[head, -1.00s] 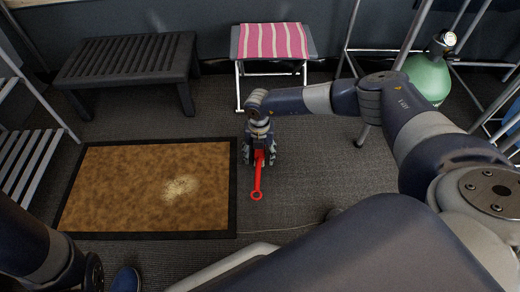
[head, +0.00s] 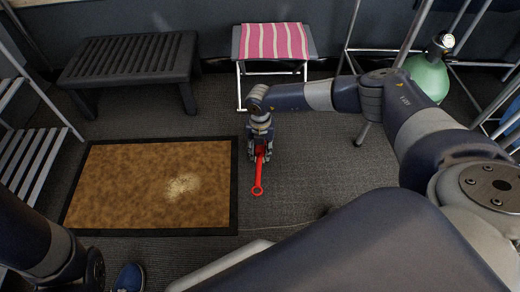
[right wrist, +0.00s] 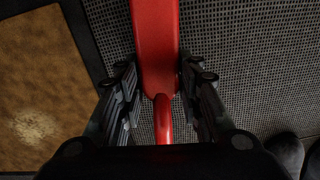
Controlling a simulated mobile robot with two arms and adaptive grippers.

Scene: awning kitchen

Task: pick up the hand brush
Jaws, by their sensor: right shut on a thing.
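The red hand brush (head: 259,178) shows in the head view below my right gripper (head: 259,155), its handle with a ring end pointing toward me. My right gripper is shut on the brush. In the right wrist view the brush's wide red part (right wrist: 156,50) runs up between the two fingers of the right gripper (right wrist: 160,85), with the narrower handle below. The bristles are hidden. Whether the brush touches the floor is hard to tell. My left arm shows at the lower left of the head view, but its gripper is out of the frame.
A brown doormat (head: 120,185) with a pale crumb patch (head: 184,186) lies left of the brush. A black bench (head: 130,60) and a pink striped stool (head: 272,42) stand behind. A green gas cylinder (head: 428,76) is at right.

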